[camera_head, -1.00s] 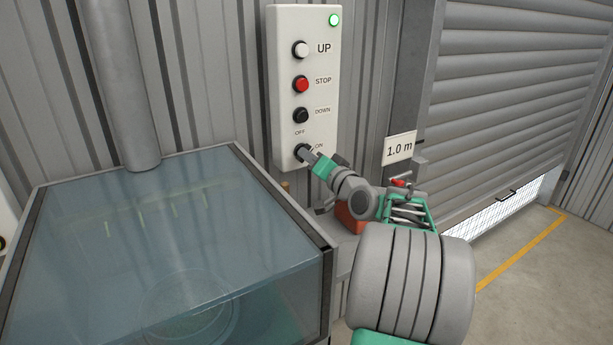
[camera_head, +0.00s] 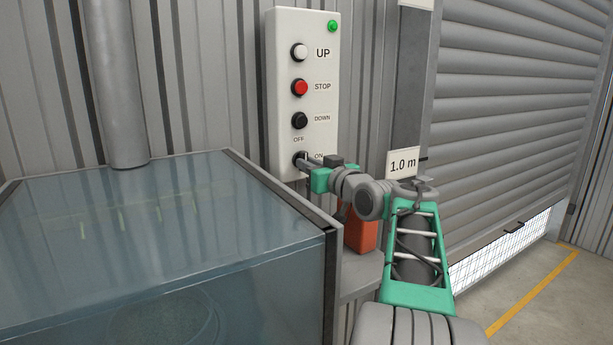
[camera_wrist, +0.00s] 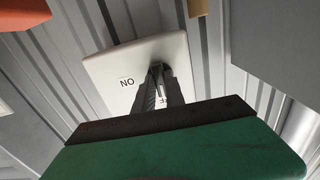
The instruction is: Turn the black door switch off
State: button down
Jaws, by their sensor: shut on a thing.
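The black door switch (camera_head: 299,158) is the lowest control on the white panel (camera_head: 312,20), between the OFF label above and the ON label to its right. My gripper (camera_head: 308,161) reaches it from the right and is shut on its knob. In the wrist view my gripper's fingers (camera_wrist: 158,88) close around the knob, which they mostly hide. The ON label shows there to their left, and the OFF label is partly covered.
White UP (camera_head: 299,52), red STOP (camera_head: 299,88) and black DOWN (camera_head: 299,121) buttons sit above the switch. A glass-topped case (camera_head: 150,230) stands at left. An orange object (camera_head: 361,230) is below my arm. The roller door (camera_head: 515,110) is slightly raised at right.

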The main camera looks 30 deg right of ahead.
jog(key=shift+r, duration=0.45)
jog(key=c, duration=1.6)
grip_release()
jog(key=shift+f, duration=0.15)
jog(key=shift+o, duration=1)
jog(key=shift+f, duration=0.15)
jog(key=s, duration=0.7)
jog(key=shift+s+a, duration=0.2)
jog(key=shift+s, duration=0.2)
